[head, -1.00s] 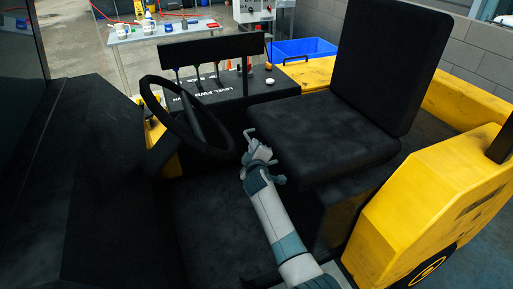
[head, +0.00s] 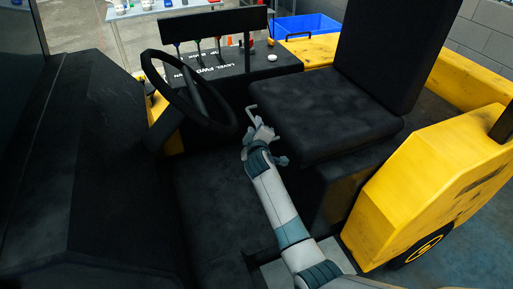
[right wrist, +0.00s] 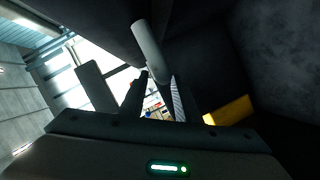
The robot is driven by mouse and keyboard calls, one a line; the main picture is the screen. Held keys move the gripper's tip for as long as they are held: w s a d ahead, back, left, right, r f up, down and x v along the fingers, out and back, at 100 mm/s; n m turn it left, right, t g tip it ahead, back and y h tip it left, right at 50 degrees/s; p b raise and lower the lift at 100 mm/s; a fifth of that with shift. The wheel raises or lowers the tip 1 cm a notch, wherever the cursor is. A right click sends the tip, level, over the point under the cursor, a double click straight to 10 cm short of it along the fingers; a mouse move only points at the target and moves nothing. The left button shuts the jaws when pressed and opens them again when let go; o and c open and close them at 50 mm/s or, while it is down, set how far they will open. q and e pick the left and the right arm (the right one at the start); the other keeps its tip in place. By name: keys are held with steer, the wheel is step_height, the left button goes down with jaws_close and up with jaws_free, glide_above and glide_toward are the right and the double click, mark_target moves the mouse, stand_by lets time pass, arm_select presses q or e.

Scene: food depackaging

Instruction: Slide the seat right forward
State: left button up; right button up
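The black driver's seat (head: 325,117) is on the right of the cab, with its tall backrest (head: 389,45) behind it. A thin bent bar (head: 251,109) sticks out at the seat's front left corner. My right gripper (head: 259,129) is at this bar, beside the seat's left edge. In the right wrist view a grey round bar (right wrist: 150,48) comes down between the two dark fingertips (right wrist: 158,77). There is a gap between the fingers about as wide as the bar; whether they press on it is unclear. My left gripper is not in view.
The steering wheel (head: 188,95) and a lever panel (head: 215,70) stand left of and beyond my right gripper. The yellow body (head: 428,190) is to the right. A blue bin (head: 305,27) and a table (head: 160,10) are farther back. The dark floor before the seat is clear.

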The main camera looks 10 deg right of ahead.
steer(key=b+v, duration=0.2)
steer(key=v, duration=1.3)
steer(key=shift+a, duration=0.15)
steer(key=shift+f, duration=0.1)
